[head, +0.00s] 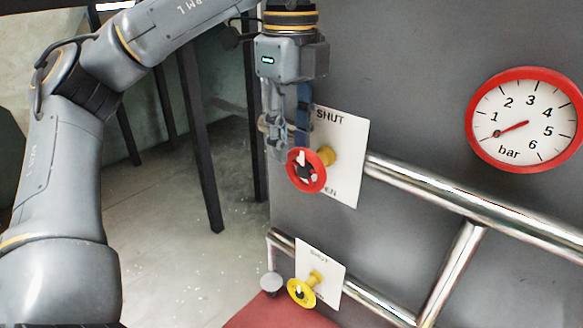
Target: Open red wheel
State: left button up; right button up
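The red wheel (321,184) sits on a yellow stem in front of a white plate (346,150) on the grey panel. The plate reads SHUT above the wheel; the lettering below is partly hidden by it. A white mark on the wheel's hub points up, toward SHUT. My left gripper (287,150) points down from above, its fingertips at the wheel's upper left rim. I cannot tell whether the fingers touch the rim or how far apart they are. My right gripper is out of view.
A smaller yellow wheel (301,293) with its own plate (325,262) is lower down. A shiny pipe rail (430,184) runs right of the red wheel. A round red-rimmed gauge (525,120) has its needle near the low end. Open floor lies left.

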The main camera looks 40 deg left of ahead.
aim_at(291, 176)
pick_arm(q)
notch_tip(291, 176, down, 3)
jog(key=shift+f, duration=0.15)
jog(key=shift+s+f, duration=0.1)
jog(key=shift+f, duration=0.25)
jog(key=shift+c, duration=0.2)
grip_shut()
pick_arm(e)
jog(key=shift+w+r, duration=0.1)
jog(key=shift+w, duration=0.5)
